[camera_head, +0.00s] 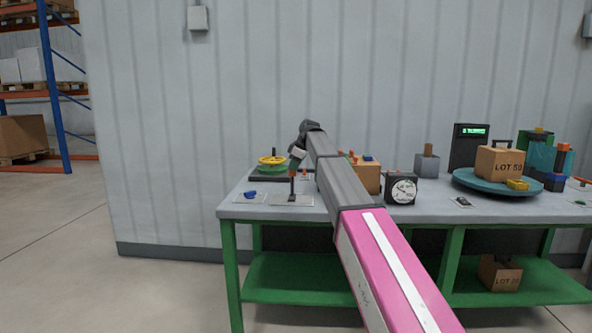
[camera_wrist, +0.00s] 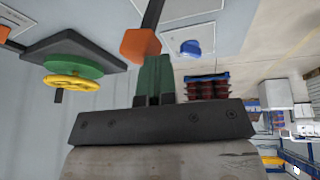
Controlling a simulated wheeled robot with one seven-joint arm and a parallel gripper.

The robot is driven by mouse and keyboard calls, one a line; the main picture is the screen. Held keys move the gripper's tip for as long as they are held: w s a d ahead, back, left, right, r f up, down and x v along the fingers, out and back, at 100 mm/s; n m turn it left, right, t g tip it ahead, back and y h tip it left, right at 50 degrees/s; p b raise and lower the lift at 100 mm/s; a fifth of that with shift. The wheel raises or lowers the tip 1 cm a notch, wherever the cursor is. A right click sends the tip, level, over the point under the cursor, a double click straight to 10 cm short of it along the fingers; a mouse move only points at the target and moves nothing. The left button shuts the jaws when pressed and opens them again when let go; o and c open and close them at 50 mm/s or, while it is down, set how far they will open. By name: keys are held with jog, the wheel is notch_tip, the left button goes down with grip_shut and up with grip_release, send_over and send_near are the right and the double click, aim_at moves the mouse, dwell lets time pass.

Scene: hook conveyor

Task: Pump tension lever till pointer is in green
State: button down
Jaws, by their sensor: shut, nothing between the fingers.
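A dark upright lever (camera_head: 292,186) stands on a pale plate at the left part of the bench. In the wrist view, the lever shows as a black rod (camera_wrist: 153,14) with an orange knob (camera_wrist: 139,45). My gripper (camera_head: 296,163) is above the lever. In the wrist view its green fingers (camera_wrist: 153,68) are together and empty, with their tips close to the orange knob; I cannot tell whether they touch. A round white-faced dial (camera_head: 402,190) in a black case stands right of my arm; its pointer and any green band are too small to read.
A yellow handwheel (camera_head: 271,160) on a green disc stands just behind left of the lever, and a blue knob (camera_head: 251,193) lies left. An orange-brown box (camera_head: 368,177) is partly behind my arm. A teal turntable (camera_head: 468,181) carries a carton (camera_head: 500,163) on the right.

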jog(key=v, duration=1)
jog(key=shift+w+r, duration=0.25)
jog(key=shift+w, duration=0.1)
dwell(0.6)
jog(key=s+f+t, duration=0.4)
jog(key=s, duration=0.8)
jog(key=shift+s+n, duration=0.25)
jog(key=shift+n, duration=0.15)
jog(key=shift+a, duration=0.1)
jog(key=w+a+f, duration=0.3)
jog(key=w+f, duration=0.4)
jog(key=w, duration=0.2)
jog(key=shift+a+f, duration=0.25)
jog(key=shift+f, duration=0.15)
